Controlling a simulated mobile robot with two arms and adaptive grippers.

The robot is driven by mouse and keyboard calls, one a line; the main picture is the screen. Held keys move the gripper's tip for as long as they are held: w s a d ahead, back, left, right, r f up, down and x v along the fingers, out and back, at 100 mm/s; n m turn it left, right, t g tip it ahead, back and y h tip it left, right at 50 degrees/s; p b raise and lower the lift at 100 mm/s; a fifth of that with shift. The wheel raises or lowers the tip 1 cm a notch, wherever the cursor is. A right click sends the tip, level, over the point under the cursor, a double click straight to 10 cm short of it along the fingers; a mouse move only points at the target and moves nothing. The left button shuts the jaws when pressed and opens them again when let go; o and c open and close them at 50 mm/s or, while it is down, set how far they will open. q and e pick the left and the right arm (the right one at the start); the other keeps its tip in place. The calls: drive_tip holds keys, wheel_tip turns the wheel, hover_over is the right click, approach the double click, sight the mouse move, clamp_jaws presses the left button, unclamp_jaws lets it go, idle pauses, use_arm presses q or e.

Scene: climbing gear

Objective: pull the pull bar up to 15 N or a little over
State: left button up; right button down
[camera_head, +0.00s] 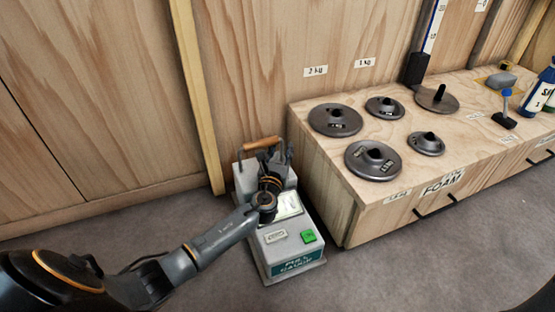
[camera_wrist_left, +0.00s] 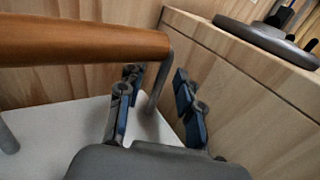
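The pull bar (camera_head: 262,143) is a wooden, orange-brown handle at the back of the pale grey pull gauge (camera_head: 290,252), which stands on the floor. The bar crosses the upper left of the left wrist view (camera_wrist_left: 80,42), with a metal post at each end. My left gripper (camera_head: 276,157) is over the gauge, by the bar's right end. Its fingers are apart in the left wrist view (camera_wrist_left: 157,78), with the right post seen between them; the bar itself lies left of them, not gripped. My arm partly covers the gauge's display (camera_head: 289,204); no reading is legible. My right gripper is out of view.
A green button (camera_head: 308,236) is on the gauge's front. A wooden cabinet (camera_head: 322,187) with several dark weight discs (camera_head: 373,160) on top stands close to the right. A plywood wall (camera_head: 100,95) is behind. Floor (camera_head: 390,275) in front is clear.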

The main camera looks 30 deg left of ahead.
use_arm(q)
drive_tip(key=v, duration=1.1)
drive_tip(key=shift+s+r, duration=0.1)
drive_tip(key=shift+s, duration=0.05)
